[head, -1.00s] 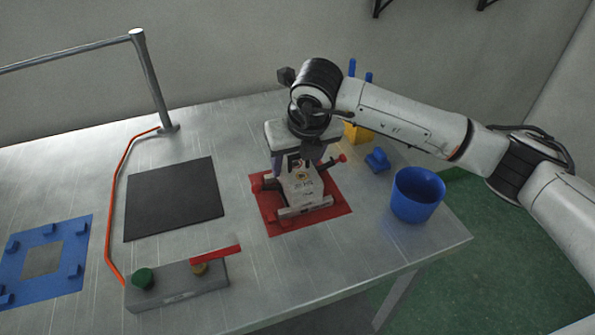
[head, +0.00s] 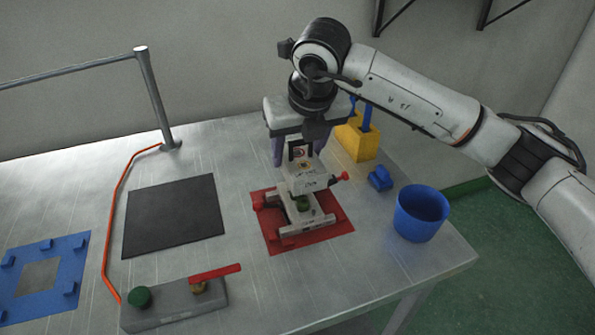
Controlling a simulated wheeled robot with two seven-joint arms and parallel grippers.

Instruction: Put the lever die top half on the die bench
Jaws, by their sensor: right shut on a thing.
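My right gripper (head: 299,160) is shut on the light grey lever die top half (head: 307,182) and holds it just above the lower die half. The lower die half (head: 300,224) lies on a red mat (head: 331,232), with a dark green round part showing in its middle. Red-tipped levers stick out at its left and right. Whether the two halves still touch at the back is hidden. My left gripper is not in view. No surface is labelled as the die bench.
A black square mat (head: 173,215) lies empty to the left. A grey block (head: 178,305) with a green knob and red lever is in front. A blue frame (head: 72,285) is at far left. A blue cup (head: 420,214), blue piece (head: 380,179) and yellow block (head: 358,141) stand right.

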